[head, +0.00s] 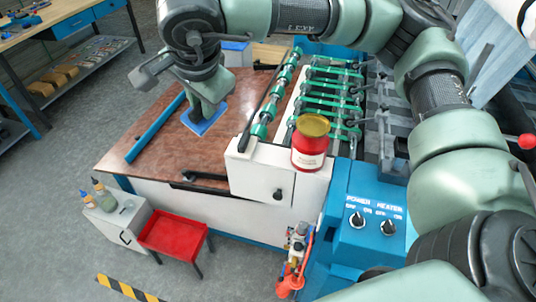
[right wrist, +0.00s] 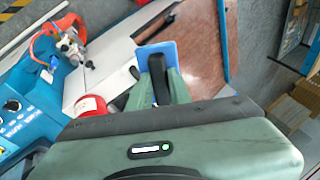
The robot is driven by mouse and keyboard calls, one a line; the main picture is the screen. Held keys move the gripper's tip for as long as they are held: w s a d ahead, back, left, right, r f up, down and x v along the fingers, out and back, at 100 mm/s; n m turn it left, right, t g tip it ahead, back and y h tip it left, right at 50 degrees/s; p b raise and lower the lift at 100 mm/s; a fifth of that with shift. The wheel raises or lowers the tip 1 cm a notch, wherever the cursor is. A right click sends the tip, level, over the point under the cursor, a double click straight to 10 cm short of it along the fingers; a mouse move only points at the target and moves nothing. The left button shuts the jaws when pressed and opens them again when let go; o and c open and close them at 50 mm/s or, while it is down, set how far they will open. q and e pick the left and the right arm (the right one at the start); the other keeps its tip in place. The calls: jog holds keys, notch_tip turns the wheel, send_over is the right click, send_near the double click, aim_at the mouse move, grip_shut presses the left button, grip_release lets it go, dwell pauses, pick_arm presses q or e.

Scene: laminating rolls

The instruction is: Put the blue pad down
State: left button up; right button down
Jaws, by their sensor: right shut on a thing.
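The blue pad (head: 200,128) is a small flat square over the brown tabletop (head: 150,150), to the left of the green rollers. My right gripper (head: 204,110) points down and is shut on the pad; I cannot tell whether the pad touches the tabletop. In the right wrist view the pad (right wrist: 144,54) shows beyond the fingers of my right gripper (right wrist: 160,72), against the brown surface. The fingers hide part of the pad. My left gripper is not in view.
A blue bar (head: 155,127) lies left of the pad. A red can (head: 309,147) stands on the white machine housing (head: 262,170) beside the green rollers (head: 330,97). A blue control box (head: 350,245) is in front. The brown tabletop between bar and housing is mostly clear.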

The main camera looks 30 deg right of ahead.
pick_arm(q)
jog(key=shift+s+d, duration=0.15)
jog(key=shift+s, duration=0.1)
pick_arm(e)
jog(key=d+r+n+g+y, duration=0.1)
jog(key=d+n+g, duration=0.3)
jog(key=d, duration=1.2)
jog(key=shift+d+n+g, duration=0.3)
jog(key=shift+d+g, duration=0.05)
jog(key=shift+g, duration=0.35)
jog(key=shift+w+r, duration=0.1)
